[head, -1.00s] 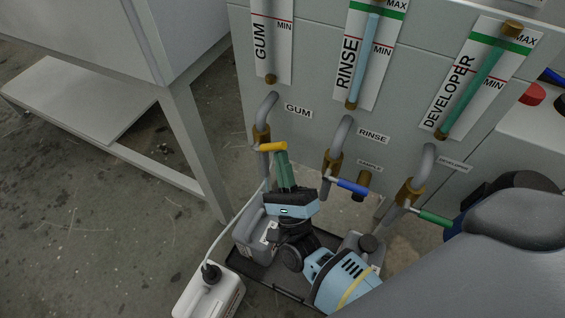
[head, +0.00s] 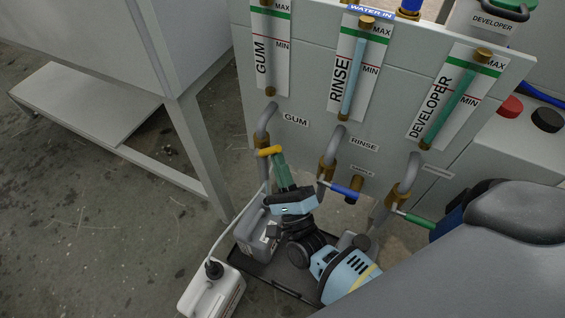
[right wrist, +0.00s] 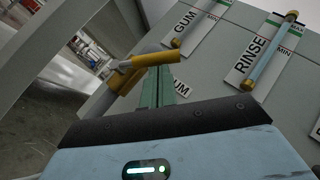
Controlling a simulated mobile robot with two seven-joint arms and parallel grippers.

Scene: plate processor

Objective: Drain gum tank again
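The gum valve's yellow handle (head: 269,151) sits below the grey gum pipe (head: 264,121) and points sideways to the right. In the right wrist view the handle (right wrist: 155,60) lies across the tips of my right gripper (right wrist: 160,76). The green fingers of my right gripper (head: 279,158) look closed together, with the handle at their tips rather than clearly between them. The gum gauge (head: 271,50) shows no clear coloured column. My left gripper is not in view.
The blue rinse handle (head: 346,191) and green developer handle (head: 419,221) are to the right. A grey canister (head: 256,236) stands in a black tray (head: 262,277) below. A white canister (head: 211,294) with a hose is in front. A grey stand (head: 195,140) is at left.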

